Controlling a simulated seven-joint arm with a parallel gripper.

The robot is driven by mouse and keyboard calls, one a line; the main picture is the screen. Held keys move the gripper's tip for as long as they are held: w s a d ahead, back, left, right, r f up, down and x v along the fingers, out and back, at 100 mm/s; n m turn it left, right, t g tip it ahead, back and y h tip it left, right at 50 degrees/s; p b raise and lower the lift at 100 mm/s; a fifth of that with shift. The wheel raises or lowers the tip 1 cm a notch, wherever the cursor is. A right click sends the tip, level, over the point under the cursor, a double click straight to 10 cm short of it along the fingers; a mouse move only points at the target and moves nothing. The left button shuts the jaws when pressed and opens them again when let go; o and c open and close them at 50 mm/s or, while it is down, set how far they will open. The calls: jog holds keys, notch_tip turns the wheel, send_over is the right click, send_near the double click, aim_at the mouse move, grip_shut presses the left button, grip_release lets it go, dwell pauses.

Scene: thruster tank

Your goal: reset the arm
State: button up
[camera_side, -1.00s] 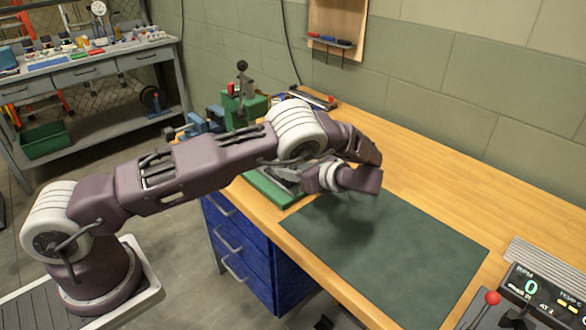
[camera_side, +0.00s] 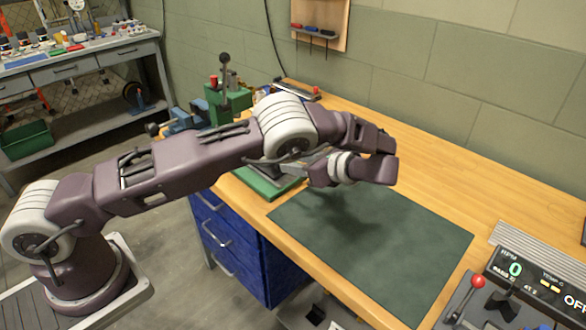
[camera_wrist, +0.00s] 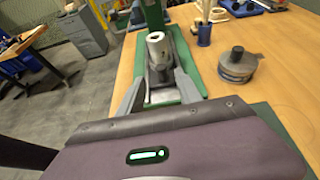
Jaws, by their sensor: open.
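My gripper (camera_wrist: 160,92) is open in the wrist view, with its two grey fingers apart and nothing seen held between them. Beyond the fingers, a metal cylinder (camera_wrist: 157,50) stands in a fixture on a green base (camera_wrist: 188,62). In the side view, my arm reaches over the wooden bench, and its dark purple wrist end is above the dark green mat (camera_side: 400,250). The fingers are hard to make out there. The green base (camera_side: 262,184) is partly hidden behind my arm.
A green lever press (camera_side: 228,100) stands at the bench's back left. In the wrist view, a grey round stack (camera_wrist: 236,65) and a blue holder (camera_wrist: 204,34) stand right of the fixture. A control panel (camera_side: 515,290) is at front right. The mat is clear.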

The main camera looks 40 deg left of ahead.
jog(key=s+r+n+h, duration=0.95)
jog(key=s+r, duration=0.45)
jog(key=r, duration=0.4)
jog(key=s+d+r+n+t+h, duration=0.1)
jog(key=s+n, duration=0.3)
jog(key=s, duration=0.5)
jog(key=s+d+r+n+t+h, duration=0.1)
jog(key=s+d+n+t, duration=0.3)
jog(key=s, duration=0.6)
jog(key=shift+t+h, duration=0.3)
jog(key=shift+h, duration=0.55)
